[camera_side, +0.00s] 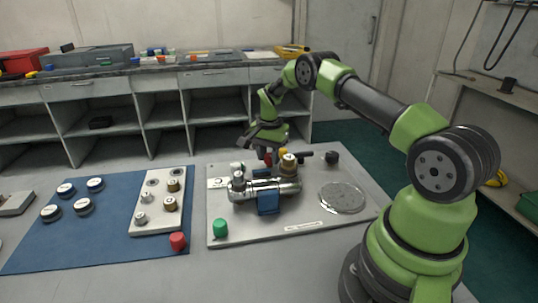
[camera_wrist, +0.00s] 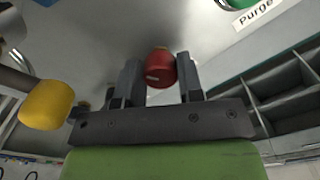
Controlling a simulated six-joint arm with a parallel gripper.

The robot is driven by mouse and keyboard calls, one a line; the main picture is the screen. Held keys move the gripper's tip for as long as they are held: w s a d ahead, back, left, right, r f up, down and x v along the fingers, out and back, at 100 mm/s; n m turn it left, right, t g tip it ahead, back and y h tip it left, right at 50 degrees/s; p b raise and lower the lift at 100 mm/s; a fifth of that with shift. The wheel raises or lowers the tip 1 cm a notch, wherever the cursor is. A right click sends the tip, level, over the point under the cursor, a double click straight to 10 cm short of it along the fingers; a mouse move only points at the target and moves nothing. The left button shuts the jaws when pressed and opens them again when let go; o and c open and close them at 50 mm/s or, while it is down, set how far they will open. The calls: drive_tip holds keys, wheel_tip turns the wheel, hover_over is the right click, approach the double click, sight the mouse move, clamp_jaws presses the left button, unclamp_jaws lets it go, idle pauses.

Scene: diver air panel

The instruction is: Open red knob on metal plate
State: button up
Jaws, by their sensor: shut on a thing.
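A red knob (camera_wrist: 161,69) is between the two fingers of my gripper (camera_wrist: 160,80) in the wrist view, and the gripper is shut on it. In the side view my gripper (camera_side: 266,152) points down at the back of the metal plate (camera_side: 235,226). The red knob (camera_side: 268,158) shows only in part there, beside the fingers. The plate carries a metal valve body (camera_side: 265,190) with a blue clamp (camera_side: 268,203), just in front of the gripper. How far the knob is turned cannot be told.
A yellow knob (camera_wrist: 47,105) is close left of the gripper in the wrist view. A green knob (camera_side: 220,228) stands at the plate's front left corner. A round disc (camera_side: 342,197) lies on its right. A blue mat (camera_side: 100,240) with caps and another red knob (camera_side: 178,241) is left.

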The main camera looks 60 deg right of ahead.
sight(270, 155)
drive_tip(key=n, duration=1.2)
drive_tip(key=shift+s+d, duration=0.1)
drive_tip(key=shift+n, duration=0.3)
idle(0.3)
drive_tip(key=o, duration=0.9)
wheel_tip(270, 155, up, 10)
